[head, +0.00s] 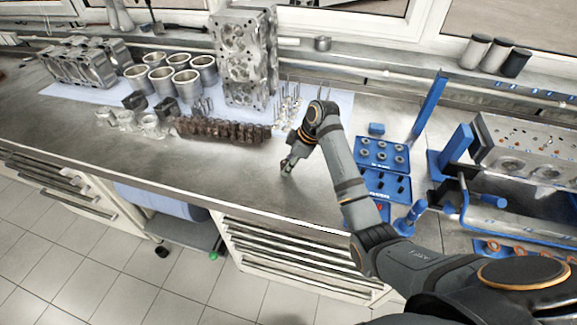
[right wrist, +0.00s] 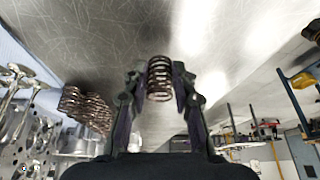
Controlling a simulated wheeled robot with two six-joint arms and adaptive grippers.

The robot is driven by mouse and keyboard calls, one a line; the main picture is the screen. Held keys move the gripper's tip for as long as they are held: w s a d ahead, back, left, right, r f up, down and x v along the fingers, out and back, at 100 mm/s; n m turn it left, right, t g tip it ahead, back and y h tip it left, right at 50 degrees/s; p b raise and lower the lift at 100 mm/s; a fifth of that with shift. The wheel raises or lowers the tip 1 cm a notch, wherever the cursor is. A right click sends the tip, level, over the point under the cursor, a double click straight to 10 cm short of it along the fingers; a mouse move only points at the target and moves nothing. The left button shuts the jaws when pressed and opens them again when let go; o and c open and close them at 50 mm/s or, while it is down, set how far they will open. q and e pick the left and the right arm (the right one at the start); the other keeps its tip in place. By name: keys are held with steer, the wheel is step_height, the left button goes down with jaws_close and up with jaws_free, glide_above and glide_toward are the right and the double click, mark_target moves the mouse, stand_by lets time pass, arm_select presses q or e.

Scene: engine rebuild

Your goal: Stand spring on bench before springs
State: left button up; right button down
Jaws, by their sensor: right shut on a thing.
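My right gripper (head: 287,168) is low over the bare metal bench (head: 240,175), in front of and to the right of the row of springs. In the right wrist view, the right gripper (right wrist: 160,98) is shut on a dark coil spring (right wrist: 159,73), with one finger on each side. I cannot tell whether the spring touches the bench. The other springs (head: 222,130) are rusty brown and stand in a close row; some also show at the left of the right wrist view (right wrist: 85,107). My left gripper is not in view.
Valves (head: 288,108) stand behind the springs, near an upright cylinder head (head: 243,60). Grey cylinder liners (head: 160,82) are further left. A blue tray (head: 382,155) and a blue fixture (head: 437,165) are to the right. The bench front is clear.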

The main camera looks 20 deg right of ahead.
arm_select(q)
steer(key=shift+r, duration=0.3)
arm_select(e)
steer(key=shift+f, duration=0.6)
steer(key=shift+f, duration=0.1)
steer(key=c, duration=1.1)
jaws_free()
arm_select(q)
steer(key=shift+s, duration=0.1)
arm_select(e)
steer(key=v, duration=1.2)
steer(key=shift+s, duration=0.15)
